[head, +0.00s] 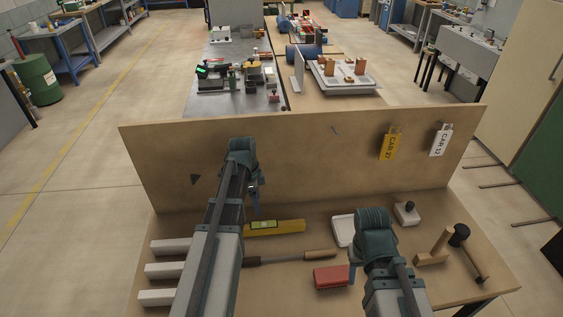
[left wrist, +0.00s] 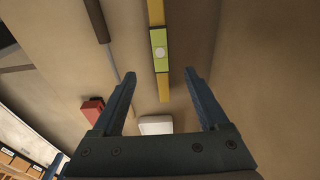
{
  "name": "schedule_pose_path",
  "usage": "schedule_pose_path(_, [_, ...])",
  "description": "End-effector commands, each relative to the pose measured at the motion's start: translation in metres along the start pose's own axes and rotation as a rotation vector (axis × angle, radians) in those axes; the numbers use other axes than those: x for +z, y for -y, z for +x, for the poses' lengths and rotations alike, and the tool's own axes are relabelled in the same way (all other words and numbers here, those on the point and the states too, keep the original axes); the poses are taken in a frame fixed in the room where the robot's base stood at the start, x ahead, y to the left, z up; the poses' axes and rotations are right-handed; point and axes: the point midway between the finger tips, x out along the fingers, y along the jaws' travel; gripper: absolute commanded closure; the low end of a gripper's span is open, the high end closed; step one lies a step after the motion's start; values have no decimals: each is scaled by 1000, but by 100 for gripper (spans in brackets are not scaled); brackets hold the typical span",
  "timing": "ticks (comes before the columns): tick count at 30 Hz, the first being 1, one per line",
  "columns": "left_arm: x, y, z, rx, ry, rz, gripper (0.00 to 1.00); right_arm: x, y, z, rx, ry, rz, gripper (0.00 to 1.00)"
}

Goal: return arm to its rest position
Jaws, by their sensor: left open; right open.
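My left arm reaches in from the lower left in the head view. My left gripper (head: 254,205) hangs over the bench just in front of the upright board, above the left end of a yellow level (head: 285,226). In the left wrist view my left gripper (left wrist: 160,75) has its two fingers wide apart with nothing between them, and the level (left wrist: 159,48) lies below and beyond them. My right gripper (head: 354,274) is over the bench at the lower right, beside a red block-like tool (head: 331,277). Its fingers are partly hidden by the wrist, and no held object shows.
Several pale bars (head: 165,271) lie at left. The upright board (head: 300,160) closes the back.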

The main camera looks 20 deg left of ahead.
Motion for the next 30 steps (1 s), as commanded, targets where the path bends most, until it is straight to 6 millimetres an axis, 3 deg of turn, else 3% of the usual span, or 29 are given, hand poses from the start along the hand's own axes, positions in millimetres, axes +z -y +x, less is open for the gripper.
schedule_pose_path(4, [-4, -4, 0, 2, 2, -7, 23, 0, 0, 0, 0, 0, 0, 50])
schedule_pose_path(7, [-22, -21, 3, 8, 17, -50, 23, 0, 0, 0, 0, 0, 0, 50])
schedule_pose_path(11, [-63, -69, 9, 17, 62, -183, 23, 0, 0, 0, 0, 0, 0, 50])
schedule_pose_path(15, [-104, -130, 14, 1, 121, -368, 23, 0, 0, 0, 0, 0, 0, 50])
schedule_pose_path(21, [-135, -203, 18, -55, 182, -604, 23, 0, 0, 0, 0, 0, 0, 50])
schedule_pose_path(25, [-144, -231, 18, -89, 199, -708, 23, 0, 0, 0, 0, 0, 0, 50])
schedule_pose_path(30, [-148, -246, 18, -113, 208, -775, 23, 0, 0, 0, 0, 0, 0, 50])
